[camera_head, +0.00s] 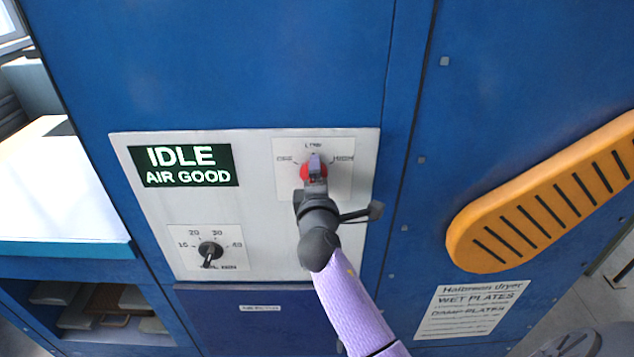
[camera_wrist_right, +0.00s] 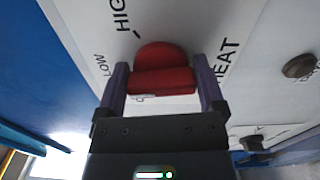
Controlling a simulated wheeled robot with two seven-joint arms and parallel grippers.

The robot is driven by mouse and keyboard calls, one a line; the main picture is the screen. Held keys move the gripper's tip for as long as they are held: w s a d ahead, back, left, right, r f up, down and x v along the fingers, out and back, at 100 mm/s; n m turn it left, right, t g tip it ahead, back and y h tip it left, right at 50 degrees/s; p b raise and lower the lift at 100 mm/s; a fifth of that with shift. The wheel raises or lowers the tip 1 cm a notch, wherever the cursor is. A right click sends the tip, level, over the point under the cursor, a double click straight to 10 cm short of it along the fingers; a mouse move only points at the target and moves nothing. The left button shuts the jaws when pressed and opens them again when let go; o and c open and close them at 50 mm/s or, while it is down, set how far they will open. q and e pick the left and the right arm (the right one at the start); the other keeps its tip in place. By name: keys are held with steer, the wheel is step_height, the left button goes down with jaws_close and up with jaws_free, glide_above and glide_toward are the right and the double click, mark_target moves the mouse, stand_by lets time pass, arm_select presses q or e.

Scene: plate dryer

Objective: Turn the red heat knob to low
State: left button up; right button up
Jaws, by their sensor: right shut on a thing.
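The red heat knob (camera_head: 306,171) sits on the pale control panel, partly hidden by my right gripper (camera_head: 315,166). Above it the label LOW reads at the top, with OFF to its left and HIGH to its right. In the right wrist view the red knob (camera_wrist_right: 162,68) lies between the two purple fingers of my right gripper (camera_wrist_right: 163,80), which is shut on its raised bar. HIGH, LOW and HEAT lettering shows around it. I cannot tell which mark the knob points to. My left gripper is not in view.
A black timer knob (camera_head: 210,250) with number marks is at the panel's lower left. A green display (camera_head: 185,166) reads IDLE, AIR GOOD. An orange slotted handle-like piece (camera_head: 540,195) stands out on the right. A white-topped counter (camera_head: 60,190) is at the left.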

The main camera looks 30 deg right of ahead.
steer(key=shift+f+m, duration=0.15)
steer(key=shift+m, duration=0.55)
steer(key=o, duration=1)
steer(key=shift+c, duration=0.2)
steer(key=b+v, duration=0.1)
steer(key=v, duration=0.9)
